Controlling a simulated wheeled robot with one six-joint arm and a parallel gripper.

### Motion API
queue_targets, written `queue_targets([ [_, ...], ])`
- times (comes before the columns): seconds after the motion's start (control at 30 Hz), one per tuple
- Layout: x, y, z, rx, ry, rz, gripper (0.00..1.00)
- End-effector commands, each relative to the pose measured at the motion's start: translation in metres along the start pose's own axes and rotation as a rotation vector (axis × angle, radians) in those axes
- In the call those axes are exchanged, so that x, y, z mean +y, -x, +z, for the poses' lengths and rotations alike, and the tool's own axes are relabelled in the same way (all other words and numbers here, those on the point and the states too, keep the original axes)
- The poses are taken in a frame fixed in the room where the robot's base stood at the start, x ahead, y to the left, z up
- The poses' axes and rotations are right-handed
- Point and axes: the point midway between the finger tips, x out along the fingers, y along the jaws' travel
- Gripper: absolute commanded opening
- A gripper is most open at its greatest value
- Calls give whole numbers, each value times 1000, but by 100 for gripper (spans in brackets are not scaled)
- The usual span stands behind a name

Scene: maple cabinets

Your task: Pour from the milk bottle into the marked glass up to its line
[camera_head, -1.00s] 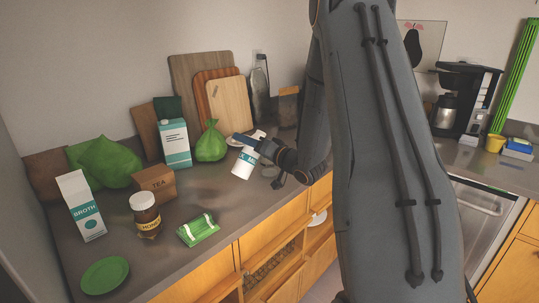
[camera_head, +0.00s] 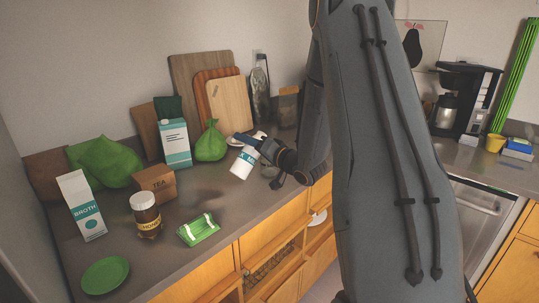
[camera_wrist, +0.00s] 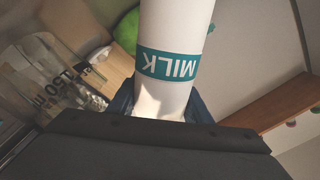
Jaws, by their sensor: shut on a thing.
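The milk bottle (camera_head: 240,169) is white with a teal band. It is tilted over the counter, its lower end toward the lower left in the head view. My gripper (camera_head: 255,149) is shut on it. The wrist view shows the bottle (camera_wrist: 176,25) with its "MILK" band upside down, between the fingers of my gripper (camera_wrist: 160,108). The bottle's far end is cut off by the top of the wrist view.
A honey jar (camera_head: 146,214), tea box (camera_head: 155,184), broth carton (camera_head: 80,206), green packet (camera_head: 199,229) and green plate (camera_head: 105,274) stand on the counter. A green bag (camera_head: 211,142) and cutting boards (camera_head: 229,105) are behind. Bare counter lies left of the bottle.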

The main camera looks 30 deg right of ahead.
Motion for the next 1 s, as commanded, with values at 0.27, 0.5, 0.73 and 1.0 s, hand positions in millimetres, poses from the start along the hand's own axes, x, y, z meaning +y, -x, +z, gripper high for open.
queue_targets([
  [0.27, -2, 0, -1, 1, -31, -1, 12],
  [0.5, -3, 0, -2, 1, -57, -1, 12],
  [0.73, -5, 0, -2, 1, -83, -1, 12],
  [1.0, -6, 0, -3, 1, -113, -1, 12],
])
